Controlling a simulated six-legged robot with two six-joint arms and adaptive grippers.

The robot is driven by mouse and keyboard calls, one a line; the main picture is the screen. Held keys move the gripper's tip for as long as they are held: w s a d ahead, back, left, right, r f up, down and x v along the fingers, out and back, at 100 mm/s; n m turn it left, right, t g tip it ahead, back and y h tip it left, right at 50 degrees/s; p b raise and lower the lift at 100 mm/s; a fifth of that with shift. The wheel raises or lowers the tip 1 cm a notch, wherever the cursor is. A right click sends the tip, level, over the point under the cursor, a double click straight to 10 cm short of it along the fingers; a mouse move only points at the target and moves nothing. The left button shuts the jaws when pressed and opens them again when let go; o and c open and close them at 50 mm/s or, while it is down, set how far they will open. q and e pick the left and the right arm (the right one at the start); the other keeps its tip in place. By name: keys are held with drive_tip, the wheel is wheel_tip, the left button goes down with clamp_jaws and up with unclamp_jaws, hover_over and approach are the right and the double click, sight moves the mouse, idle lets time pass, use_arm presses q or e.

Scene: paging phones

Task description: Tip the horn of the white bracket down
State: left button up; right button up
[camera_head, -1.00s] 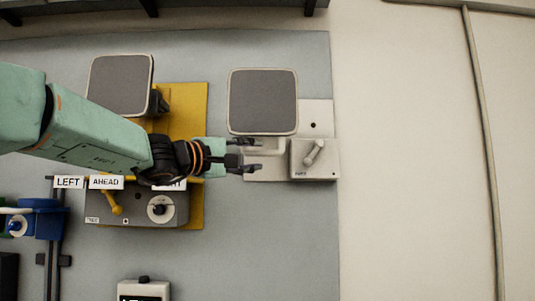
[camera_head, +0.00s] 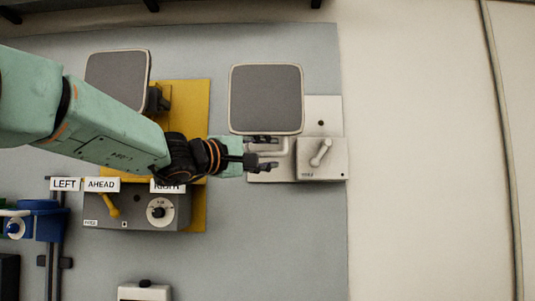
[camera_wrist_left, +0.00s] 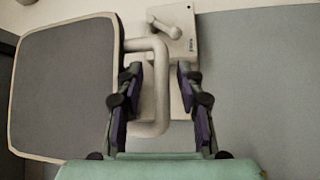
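The white bracket's horn (camera_head: 266,98) has a dark grey square face with a pale rim, seen face-on in the head view. Its white base plate (camera_head: 322,108) is right of it. In the left wrist view the horn (camera_wrist_left: 65,85) fills the left side, and a bent pale tube (camera_wrist_left: 158,128) joins it near the plate (camera_wrist_left: 180,18). My left gripper (camera_head: 267,152) is just below the horn in the head view. Contact with the tube is unclear. My right gripper is not in view.
A white box with a small lever (camera_head: 321,158) sits right of my left gripper. A second horn (camera_head: 117,80) on a yellow plate (camera_head: 196,100) is at left, partly behind my arm. A grey control box (camera_head: 130,212) with a knob and yellow lever is below.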

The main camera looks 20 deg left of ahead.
use_arm(q)
drive_tip(key=shift+s+a, duration=0.1)
drive_tip(key=shift+w+f, duration=0.1)
drive_tip(key=shift+w, duration=0.25)
drive_tip(key=c, duration=0.5)
drive_tip(key=shift+d, duration=0.2)
clamp_jaws()
